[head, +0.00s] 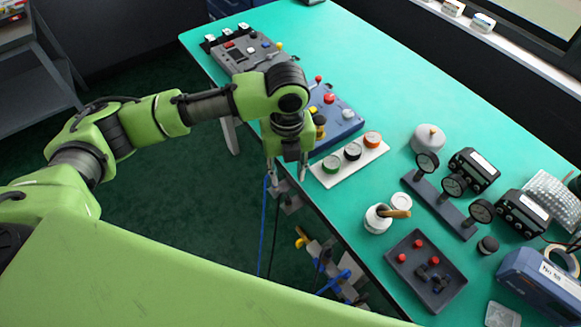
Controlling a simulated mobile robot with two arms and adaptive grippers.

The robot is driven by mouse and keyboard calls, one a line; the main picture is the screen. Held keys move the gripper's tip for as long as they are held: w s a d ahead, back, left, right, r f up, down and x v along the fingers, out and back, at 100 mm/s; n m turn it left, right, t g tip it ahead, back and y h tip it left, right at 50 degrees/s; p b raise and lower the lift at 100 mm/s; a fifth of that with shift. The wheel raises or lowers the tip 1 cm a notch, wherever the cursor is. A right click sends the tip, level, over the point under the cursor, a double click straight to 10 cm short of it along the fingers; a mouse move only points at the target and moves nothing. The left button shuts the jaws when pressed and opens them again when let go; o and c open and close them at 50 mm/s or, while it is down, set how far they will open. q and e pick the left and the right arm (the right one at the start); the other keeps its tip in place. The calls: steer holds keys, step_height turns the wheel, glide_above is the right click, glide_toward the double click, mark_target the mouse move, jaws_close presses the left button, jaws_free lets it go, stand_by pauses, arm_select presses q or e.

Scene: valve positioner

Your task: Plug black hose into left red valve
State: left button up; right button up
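My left gripper (286,172) hangs over the near edge of the green table, pointing down. Its two fingers are apart, and I see nothing clearly between them. A thin black hose (274,238) hangs below it in front of the table edge, beside a blue hose (262,228). The upper end of the black hose is too small to make out near grey fittings (289,199). Below the table edge are fittings with a yellow handle (302,239) and blue handles (338,281). I cannot make out a red valve there. My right gripper is out of view.
The green table (350,50) holds a blue panel (340,118), a white strip with three round knobs (349,160), a gauge stand (440,205), a white pot (378,218) and a dark tray with red parts (426,270). The table's far middle is clear.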

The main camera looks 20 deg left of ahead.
mark_target(288, 198)
arm_select(q)
step_height(288, 198, down, 13)
steer(key=shift+f+p, duration=0.1)
steer(key=shift+p, duration=0.35)
steer(key=shift+c, duration=0.3)
jaws_close()
